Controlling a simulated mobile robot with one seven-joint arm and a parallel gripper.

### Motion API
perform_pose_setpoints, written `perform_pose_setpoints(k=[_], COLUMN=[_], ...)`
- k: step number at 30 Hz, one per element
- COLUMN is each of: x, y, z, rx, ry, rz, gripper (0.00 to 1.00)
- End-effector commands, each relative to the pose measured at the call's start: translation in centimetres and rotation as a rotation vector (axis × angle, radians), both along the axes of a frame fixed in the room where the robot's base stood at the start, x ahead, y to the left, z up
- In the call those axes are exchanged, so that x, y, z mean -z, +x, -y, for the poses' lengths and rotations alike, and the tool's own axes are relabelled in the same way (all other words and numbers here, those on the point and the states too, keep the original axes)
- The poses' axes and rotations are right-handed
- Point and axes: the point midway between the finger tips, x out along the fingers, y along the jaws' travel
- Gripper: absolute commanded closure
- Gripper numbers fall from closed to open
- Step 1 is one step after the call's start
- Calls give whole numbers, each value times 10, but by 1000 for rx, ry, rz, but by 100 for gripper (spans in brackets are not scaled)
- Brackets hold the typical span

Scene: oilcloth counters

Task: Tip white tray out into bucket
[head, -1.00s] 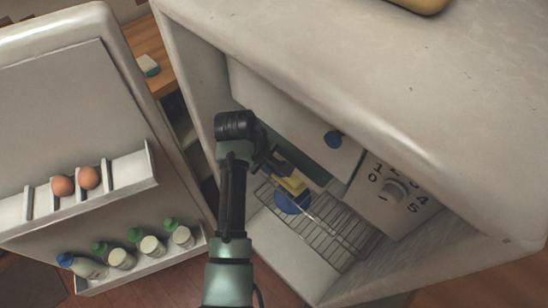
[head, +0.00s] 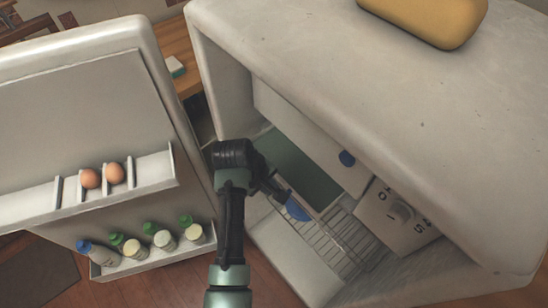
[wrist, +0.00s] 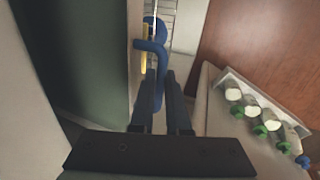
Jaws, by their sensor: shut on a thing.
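My gripper (head: 282,196) reaches into the open fridge. In the wrist view its fingers (wrist: 163,88) are shut on a curved blue thing (wrist: 158,55), which looks like a handle or hook. The blue thing also shows in the head view (head: 297,209), just beyond the fingertips and above the wire shelf. A narrow yellow strip (wrist: 143,57) is beside it in the wrist view. Most of the held thing is hidden, so I cannot tell what it belongs to. I cannot make out a white tray or a bucket for certain.
The fridge door (head: 90,110) stands open at left, with eggs (head: 102,177) and several bottles (head: 140,245) on its racks. The wire shelf (head: 335,240) and dial panel (head: 405,215) are close by the gripper. A yellow object (head: 430,20) lies on the fridge top.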

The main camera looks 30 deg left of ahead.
Motion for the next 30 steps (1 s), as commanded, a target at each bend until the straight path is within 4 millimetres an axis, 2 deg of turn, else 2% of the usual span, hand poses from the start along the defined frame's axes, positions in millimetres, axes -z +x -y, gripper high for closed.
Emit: perform_pose_setpoints(k=[11, 12, 17, 26, 30], x=[0, 0, 0, -2, -15], y=[-4, -4, -4, -5, -8], z=[-2, -2, -1, -2, -3], rx=[1, 1, 1, 1, 0], ry=[1, 1, 0, 0, 2], rz=[0, 0, 0, 0, 2], gripper=[100, 81, 52, 51, 51])
